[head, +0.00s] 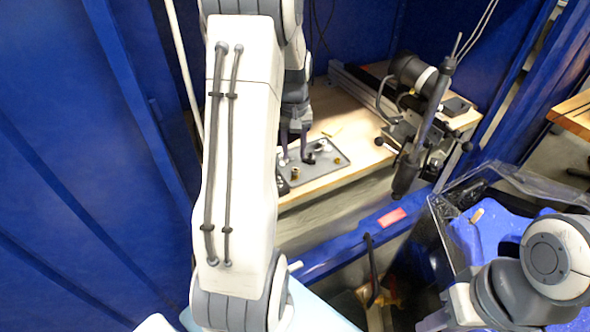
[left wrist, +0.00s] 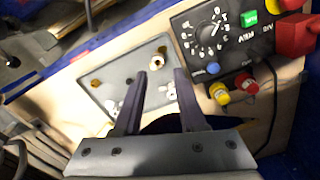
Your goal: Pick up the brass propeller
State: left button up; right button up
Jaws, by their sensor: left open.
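A grey tray (head: 322,172) with small parts lies on the wooden bench; it also shows in the left wrist view (left wrist: 108,97). A small brass-coloured piece (left wrist: 96,83) lies near its left end in the left wrist view. In the head view a small brass-coloured piece (head: 295,173) lies near the tray's front left. The pieces are too small to tell which is the propeller. My left gripper (head: 294,157) is open, its fingers (left wrist: 160,80) pointing down over the tray, with nothing seen gripped. My right gripper is not seen; only part of that arm shows at lower right.
A control box (left wrist: 225,45) with a dial and coloured connectors stands beside the tray. A dark clamped apparatus (head: 415,110) stands at the bench's right. A clear-walled tank (head: 500,185) is at right. Blue walls enclose the left side.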

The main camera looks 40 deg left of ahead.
aim_at(295, 168)
pick_arm(q)
jog(key=f, duration=0.7)
jog(key=shift+w+f+b, duration=0.15)
jog(key=shift+w+b, duration=0.05)
jog(key=shift+b, duration=0.2)
jog(key=shift+d, duration=0.1)
grip_shut()
